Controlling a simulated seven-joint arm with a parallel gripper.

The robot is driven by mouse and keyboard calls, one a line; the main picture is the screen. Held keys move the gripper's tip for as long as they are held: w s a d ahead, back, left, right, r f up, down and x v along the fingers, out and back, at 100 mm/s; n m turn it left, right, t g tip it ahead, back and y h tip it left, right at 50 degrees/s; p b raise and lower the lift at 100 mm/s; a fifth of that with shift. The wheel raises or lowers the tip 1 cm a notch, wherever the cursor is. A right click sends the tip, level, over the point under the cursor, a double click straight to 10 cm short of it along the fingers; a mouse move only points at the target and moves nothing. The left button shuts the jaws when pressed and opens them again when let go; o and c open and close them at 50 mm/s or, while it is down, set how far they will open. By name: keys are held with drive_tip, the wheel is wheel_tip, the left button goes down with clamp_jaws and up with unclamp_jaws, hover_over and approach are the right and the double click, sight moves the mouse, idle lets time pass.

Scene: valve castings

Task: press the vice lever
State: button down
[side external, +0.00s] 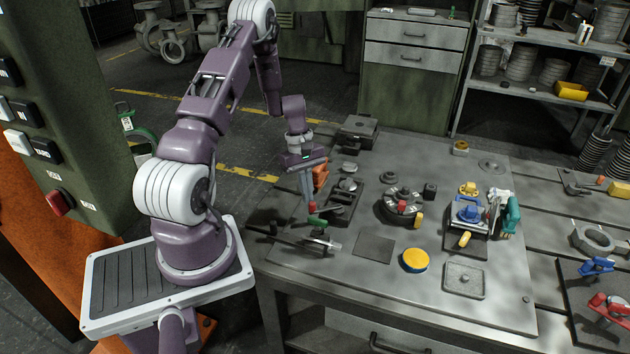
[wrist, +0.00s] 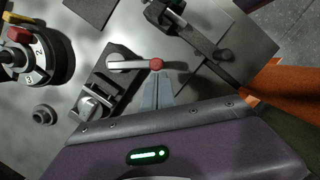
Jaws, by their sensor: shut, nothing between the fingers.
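The vice (wrist: 93,104) is a small grey clamp on a dark plate, left of my fingers in the wrist view; it also shows in the side view (side external: 345,187). Its lever (wrist: 128,65) is a pale rod lying across the plate's end, with a red ball (wrist: 156,64) at its tip. The ball also shows in the side view (side external: 312,208). My gripper (wrist: 157,79) is shut and empty, pointing down, its fingertips right at the red ball. I cannot tell whether they touch it. In the side view my gripper (side external: 309,202) partly hides the lever.
A dark long-handled tool with a green part (side external: 318,222) lies just in front of the lever, near the bench (side external: 330,280) edge. A round dial fixture (side external: 402,204) stands to the right. An orange object (side external: 320,172) is behind my gripper.

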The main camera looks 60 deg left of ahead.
sight(312, 206)
drive_tip(key=d+n, duration=0.2)
drive_tip(key=shift+s+n+t, duration=0.3)
drive_tip(key=shift+s+n, duration=0.1)
drive_tip(key=shift+d, duration=1.95)
drive_tip(key=shift+w+d+n, duration=0.2)
drive_tip(key=shift+d+n, duration=0.15)
drive_tip(key=shift+n, duration=0.45)
drive_tip(key=shift+w+d+n+t+y, duration=0.15)
drive_tip(key=shift+d+n+t, duration=0.1)
drive_tip(key=shift+n, duration=0.5)
drive_tip(key=shift+w+d+n+t+y, duration=0.15)
drive_tip(key=shift+d+n+t, duration=0.1)
drive_tip(key=shift+n, duration=0.5)
drive_tip(key=v, duration=0.7)
